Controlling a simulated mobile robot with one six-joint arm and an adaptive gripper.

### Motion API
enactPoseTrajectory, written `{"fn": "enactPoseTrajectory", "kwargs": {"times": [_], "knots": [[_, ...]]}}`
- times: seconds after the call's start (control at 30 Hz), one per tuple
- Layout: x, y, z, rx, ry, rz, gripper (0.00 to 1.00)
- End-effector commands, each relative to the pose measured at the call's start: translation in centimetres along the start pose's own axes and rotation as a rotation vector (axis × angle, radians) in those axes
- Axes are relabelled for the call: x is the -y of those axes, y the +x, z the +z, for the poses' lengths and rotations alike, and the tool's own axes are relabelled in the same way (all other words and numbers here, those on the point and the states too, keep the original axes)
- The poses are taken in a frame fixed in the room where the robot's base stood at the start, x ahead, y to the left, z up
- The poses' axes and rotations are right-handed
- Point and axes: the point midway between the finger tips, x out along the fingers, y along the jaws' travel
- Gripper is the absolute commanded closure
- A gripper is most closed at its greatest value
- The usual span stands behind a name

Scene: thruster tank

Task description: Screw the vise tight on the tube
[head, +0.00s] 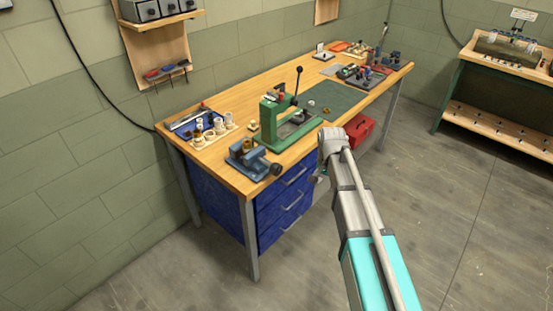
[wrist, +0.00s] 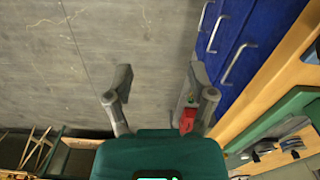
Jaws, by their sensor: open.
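A small blue-grey vise (head: 246,160) stands at the front left corner of the wooden workbench (head: 228,166). Its dark round screw knob (head: 276,169) points right, out past the front edge. A brassy piece, perhaps the tube, shows at the vise jaws; it is too small to tell how it sits. My gripper (head: 318,179) hangs in front of the bench, right of the vise and apart from it. In the wrist view my gripper (wrist: 160,82) has its two fingers spread with nothing between them, over bare floor. The vise is not clearly visible there.
A green press (head: 270,123) with an upright lever stands right of the vise. A holder with pale cylinders (head: 212,130) is behind it. Blue drawers (head: 284,205) with protruding handles lie below. A red toolbox (head: 359,130) is beyond my arm. The floor in front is clear.

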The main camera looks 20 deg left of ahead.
Motion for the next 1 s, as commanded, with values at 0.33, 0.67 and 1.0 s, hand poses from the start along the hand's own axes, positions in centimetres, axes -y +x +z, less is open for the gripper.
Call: {"fn": "enactPoseTrajectory", "kwargs": {"times": [0.33,0.67,1.0], "knots": [[11.2,-8.0,0.6,0.0,0.078,0.0,0.29],[17.6,-11.4,2.2,0.0,0.132,0.0,0.29],[18.2,-11.6,2.5,0.0,0.142,0.0,0.29]]}}
